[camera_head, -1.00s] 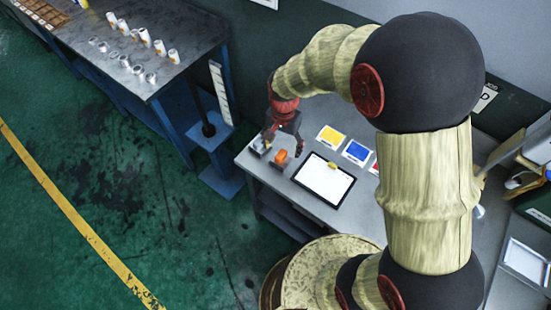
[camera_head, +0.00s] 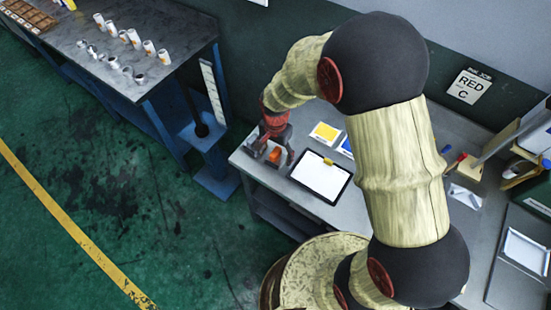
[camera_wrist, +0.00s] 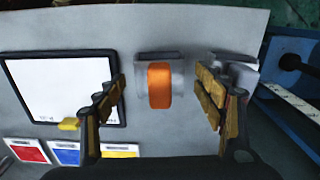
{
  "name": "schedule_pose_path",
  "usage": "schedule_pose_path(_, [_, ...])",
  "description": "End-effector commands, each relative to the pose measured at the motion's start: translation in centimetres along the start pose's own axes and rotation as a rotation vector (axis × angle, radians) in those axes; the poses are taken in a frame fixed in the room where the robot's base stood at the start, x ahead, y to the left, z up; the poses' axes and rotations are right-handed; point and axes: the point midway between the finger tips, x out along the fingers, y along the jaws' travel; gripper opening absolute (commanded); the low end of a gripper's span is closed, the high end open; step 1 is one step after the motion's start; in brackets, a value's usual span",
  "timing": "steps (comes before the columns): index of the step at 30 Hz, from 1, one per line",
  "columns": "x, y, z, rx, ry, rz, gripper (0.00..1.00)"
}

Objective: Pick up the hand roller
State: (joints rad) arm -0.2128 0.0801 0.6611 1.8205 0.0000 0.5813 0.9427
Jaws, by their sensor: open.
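The hand roller appears to be the orange cylinder (camera_wrist: 159,86) in a pale grey frame on the grey table. It also shows in the head view, where the orange part (camera_head: 274,155) is partly covered by my gripper (camera_head: 272,146). In the wrist view my gripper (camera_wrist: 162,95) is open, with one finger on each side of the roller. Clear gaps show between the roller and both fingers. The roller's handle cannot be made out.
A clipboard (camera_head: 322,177) with white paper lies just right of the roller. Yellow (camera_head: 325,133) and blue cards lie behind it. A grey object (camera_wrist: 240,72) sits beside the right finger, near the table edge. A bench (camera_head: 170,40) with several white cylinders stands at the left.

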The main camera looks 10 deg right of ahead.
Motion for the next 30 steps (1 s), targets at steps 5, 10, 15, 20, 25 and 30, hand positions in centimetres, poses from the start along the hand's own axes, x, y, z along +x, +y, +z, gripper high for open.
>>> schedule_pose_path(5, [0.25, -0.05, -0.04, 0.000, 0.001, -0.001, 0.70])
schedule_pose_path(10, [0.23, -0.04, -0.04, 0.000, 0.001, -0.001, 0.64])
schedule_pose_path(15, [0.23, -0.04, -0.04, -0.001, 0.001, -0.001, 0.54])
schedule_pose_path(20, [0.23, -0.04, -0.03, -0.001, 0.001, -0.001, 0.45])
schedule_pose_path(25, [0.23, -0.04, -0.04, 0.000, 0.001, -0.001, 0.36])
schedule_pose_path(30, [0.23, -0.05, -0.03, -0.001, 0.001, -0.001, 0.26])
